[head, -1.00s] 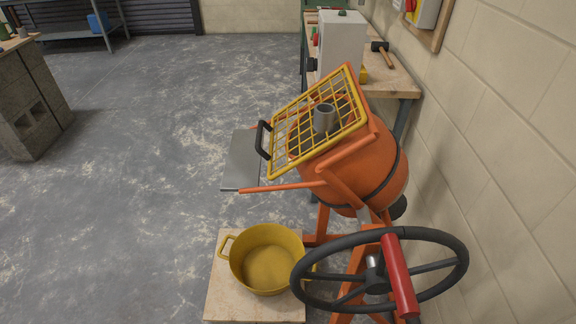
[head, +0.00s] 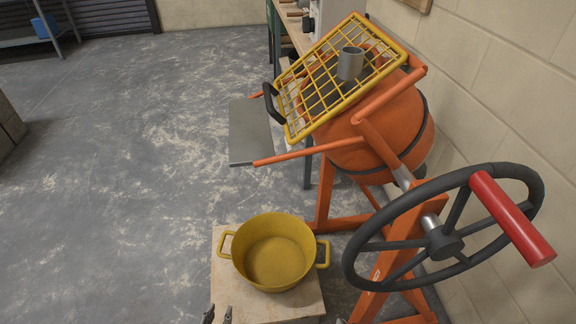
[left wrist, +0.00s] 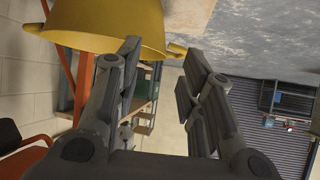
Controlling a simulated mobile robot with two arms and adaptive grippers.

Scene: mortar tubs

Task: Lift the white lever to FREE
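I cannot make out a white lever with FREE marking in either view. A short pale rod (head: 404,178) shows between the orange mixer (head: 390,130) and its black handwheel (head: 400,222); I cannot tell whether it is the lever. The wheel has a red grip (head: 512,218). My left gripper (head: 218,315) just enters at the bottom edge of the head view, in front of the yellow tub and left of the wheel. Its fingers are apart and empty in the left wrist view (left wrist: 163,62). My right gripper is not in view.
A yellow two-handled tub (head: 272,222) stands on a pale board (head: 226,280) below the mixer. A yellow grid (head: 330,70) with a grey cup-like cylinder (head: 350,64) covers the mixer mouth. A block wall (head: 510,90) closes the right side. The floor at left is clear.

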